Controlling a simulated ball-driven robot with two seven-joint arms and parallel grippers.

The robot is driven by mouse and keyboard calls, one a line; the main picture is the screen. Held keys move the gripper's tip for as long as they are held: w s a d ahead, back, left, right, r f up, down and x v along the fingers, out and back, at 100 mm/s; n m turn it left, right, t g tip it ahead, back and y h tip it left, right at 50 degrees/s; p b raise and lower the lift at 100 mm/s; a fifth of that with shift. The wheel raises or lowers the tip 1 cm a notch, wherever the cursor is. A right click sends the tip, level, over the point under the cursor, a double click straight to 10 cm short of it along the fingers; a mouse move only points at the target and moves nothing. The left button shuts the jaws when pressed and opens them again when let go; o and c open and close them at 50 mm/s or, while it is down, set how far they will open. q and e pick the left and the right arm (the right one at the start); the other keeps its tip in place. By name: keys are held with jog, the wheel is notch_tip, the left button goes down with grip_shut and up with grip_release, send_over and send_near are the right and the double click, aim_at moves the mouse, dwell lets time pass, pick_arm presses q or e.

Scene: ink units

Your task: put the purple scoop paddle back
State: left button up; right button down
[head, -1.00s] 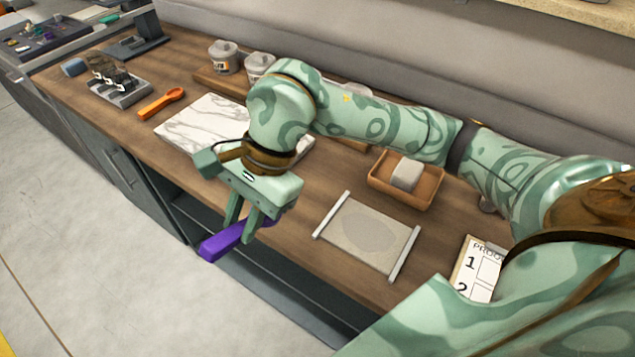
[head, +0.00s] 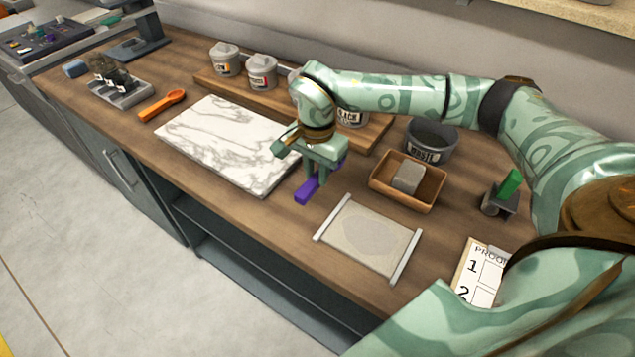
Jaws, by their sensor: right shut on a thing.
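My right gripper (head: 316,178) is shut on the purple scoop paddle (head: 307,191). It holds the paddle over the wooden counter, between the marble slab (head: 215,145) and the framed grey sheet (head: 366,235). One purple end shows below the fingers, and a small purple part shows to their right. The gripper hides the middle of the paddle. I cannot tell whether the paddle touches the counter. An orange scoop (head: 163,105) lies on the counter left of the slab. My left gripper is not in view.
Lidded jars (head: 262,71) stand on a wooden board at the back. A tan tray (head: 405,183) holds a grey block. Behind it is a dark round tub (head: 432,137). A small dark holder with a green piece (head: 510,184) stands at right. A printed card (head: 478,270) lies in front.

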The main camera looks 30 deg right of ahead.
jog(key=shift+w+d+f, duration=0.3)
jog(key=shift+f, duration=0.25)
jog(key=f, duration=0.2)
jog(key=f+b, duration=0.1)
jog(key=shift+w+d+f, duration=0.15)
jog(key=shift+d+f, duration=0.1)
jog(key=shift+f, duration=0.1)
jog(key=c, duration=1.3)
grip_release()
jog(key=shift+o, duration=0.2)
jog(key=shift+r, duration=0.1)
notch_tip(320, 180, up, 12)
jog(key=shift+p, duration=1.25)
